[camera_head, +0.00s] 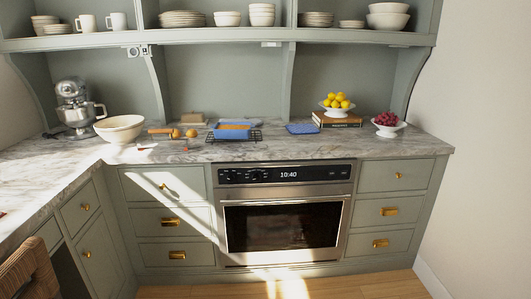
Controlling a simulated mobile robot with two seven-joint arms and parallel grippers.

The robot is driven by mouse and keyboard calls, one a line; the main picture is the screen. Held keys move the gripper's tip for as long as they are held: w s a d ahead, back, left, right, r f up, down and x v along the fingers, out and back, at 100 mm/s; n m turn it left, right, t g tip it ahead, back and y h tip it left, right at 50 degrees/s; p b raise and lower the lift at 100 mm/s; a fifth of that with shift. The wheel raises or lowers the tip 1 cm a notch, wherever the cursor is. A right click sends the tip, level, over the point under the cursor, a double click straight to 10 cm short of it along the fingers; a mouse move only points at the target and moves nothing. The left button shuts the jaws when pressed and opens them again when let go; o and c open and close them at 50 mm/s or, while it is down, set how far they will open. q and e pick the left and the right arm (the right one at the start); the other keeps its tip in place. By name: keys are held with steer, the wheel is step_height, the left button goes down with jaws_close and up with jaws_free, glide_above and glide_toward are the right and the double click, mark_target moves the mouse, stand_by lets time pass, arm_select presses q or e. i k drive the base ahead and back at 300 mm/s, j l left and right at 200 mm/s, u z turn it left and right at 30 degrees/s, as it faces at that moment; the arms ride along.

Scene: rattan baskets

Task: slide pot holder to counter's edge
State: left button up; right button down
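A flat blue pot holder (302,128) lies on the marble counter (300,150), toward the back, above the right part of the oven. It lies apart from the counter's front edge. A blue baking dish (232,131) with something orange-brown in it sits on a dark wire rack to its left. Neither of my grippers shows in the head view.
A book (336,120) under a bowl of lemons stands right of the pot holder. A white bowl of red fruit (388,126) stands further right. The counter in front of the pot holder is clear. An oven (284,215) is below.

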mark_target(303, 128)
steer(key=i+u, duration=0.15)
steer(key=i, duration=0.5)
steer(key=i+l+u, duration=0.15)
steer(key=i, duration=0.45)
steer(key=i+l+u, duration=0.1)
steer(key=i+l, duration=0.25)
steer(key=i+l+u, duration=0.1)
steer(key=i+l, duration=0.2)
steer(key=l, duration=0.15)
steer(key=i+l, duration=0.15)
steer(key=l, duration=0.3)
steer(key=i+l+u, duration=0.1)
steer(key=l, duration=0.3)
